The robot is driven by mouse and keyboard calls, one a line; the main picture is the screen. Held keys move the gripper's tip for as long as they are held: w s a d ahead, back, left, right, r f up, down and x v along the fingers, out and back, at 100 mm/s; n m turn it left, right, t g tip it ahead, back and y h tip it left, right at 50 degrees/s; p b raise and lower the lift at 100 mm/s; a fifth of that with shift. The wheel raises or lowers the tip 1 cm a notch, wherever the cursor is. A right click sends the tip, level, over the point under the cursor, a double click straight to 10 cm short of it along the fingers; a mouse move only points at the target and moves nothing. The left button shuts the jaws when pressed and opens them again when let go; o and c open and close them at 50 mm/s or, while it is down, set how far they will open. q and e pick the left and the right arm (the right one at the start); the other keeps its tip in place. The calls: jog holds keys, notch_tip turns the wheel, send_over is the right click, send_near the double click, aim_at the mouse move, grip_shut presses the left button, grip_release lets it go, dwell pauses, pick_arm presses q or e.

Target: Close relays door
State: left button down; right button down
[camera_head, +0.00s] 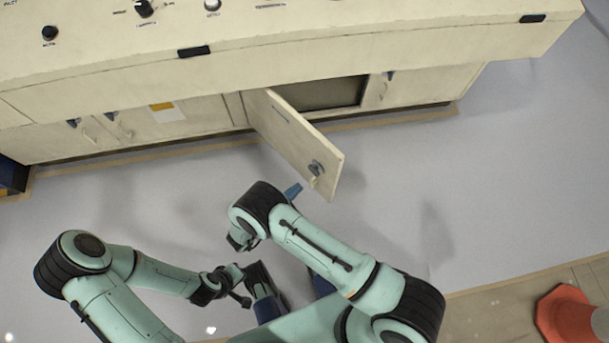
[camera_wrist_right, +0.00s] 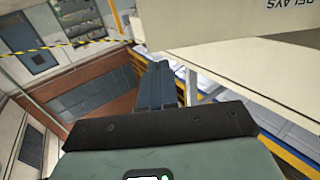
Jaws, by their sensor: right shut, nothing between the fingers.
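The relays door (camera_head: 293,142) is a cream panel with a dark round lock and a handle (camera_head: 316,172). In the head view it stands swung out from the cabinet front, hinged on its left, and the dark opening (camera_head: 325,93) shows behind it. The right wrist view shows a cream panel (camera_wrist_right: 275,20) lettered "RELAYS". My right gripper (camera_head: 293,190) is shut and empty, just below the door's free end; whether it touches is unclear. Its blue fingers also show in the right wrist view (camera_wrist_right: 156,85). My left gripper (camera_head: 266,300) is low, near the picture's bottom; its fingertips are unclear.
The long cream console (camera_head: 350,60) spans the top of the head view. Shut doors flank the opening, with a yellow-and-white label (camera_head: 166,111) on the left one. The grey floor (camera_head: 480,200) is clear at right. An orange cone (camera_head: 563,315) stands at lower right.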

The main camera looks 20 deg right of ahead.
aim_at(332, 158)
pick_arm(q)
jog(key=shift+w+f, duration=0.1)
jog(key=shift+w, duration=0.05)
pick_arm(e)
jog(key=x, duration=1.3)
jog(key=shift+d, duration=0.2)
